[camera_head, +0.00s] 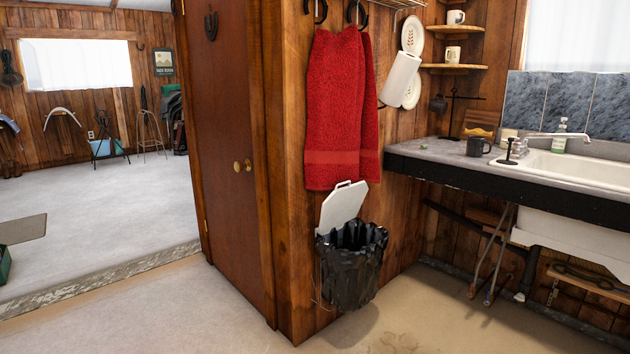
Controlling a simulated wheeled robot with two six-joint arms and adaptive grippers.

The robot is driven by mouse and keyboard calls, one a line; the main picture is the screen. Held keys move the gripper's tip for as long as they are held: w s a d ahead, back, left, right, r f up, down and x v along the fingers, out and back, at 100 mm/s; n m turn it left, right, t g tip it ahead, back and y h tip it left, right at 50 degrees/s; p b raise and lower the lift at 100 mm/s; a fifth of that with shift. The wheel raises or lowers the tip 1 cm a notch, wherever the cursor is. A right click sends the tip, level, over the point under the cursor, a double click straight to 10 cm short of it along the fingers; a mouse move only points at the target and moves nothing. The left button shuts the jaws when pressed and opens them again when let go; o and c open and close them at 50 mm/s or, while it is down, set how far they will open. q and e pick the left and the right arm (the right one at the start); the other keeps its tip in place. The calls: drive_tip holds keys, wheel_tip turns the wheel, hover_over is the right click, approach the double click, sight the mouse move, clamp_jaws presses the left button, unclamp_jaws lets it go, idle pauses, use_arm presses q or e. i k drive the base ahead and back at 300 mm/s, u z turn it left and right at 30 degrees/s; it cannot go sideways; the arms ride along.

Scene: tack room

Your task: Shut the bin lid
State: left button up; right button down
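The bin (350,272) hangs low on the wooden wall, lined with a black bag whose edge folds over the rim. Its white lid (342,206) stands open, tilted up on the left and back side of the bin, with a handle at its top edge. The bin's dark opening is uncovered. Neither of my grippers shows in the head view.
A red towel (337,110) hangs just above the lid, its lower edge close to the lid's top. A brown door (232,150) is left. The floor in front is clear.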

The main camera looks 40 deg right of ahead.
sight(344, 205)
drive_tip(key=z, duration=0.6)
drive_tip(key=i, duration=0.45)
drive_tip(key=z, duration=1)
drive_tip(key=i, duration=0.85)
drive_tip(key=u, duration=0.45)
drive_tip(key=i, duration=0.75)
drive_tip(key=u, duration=0.65)
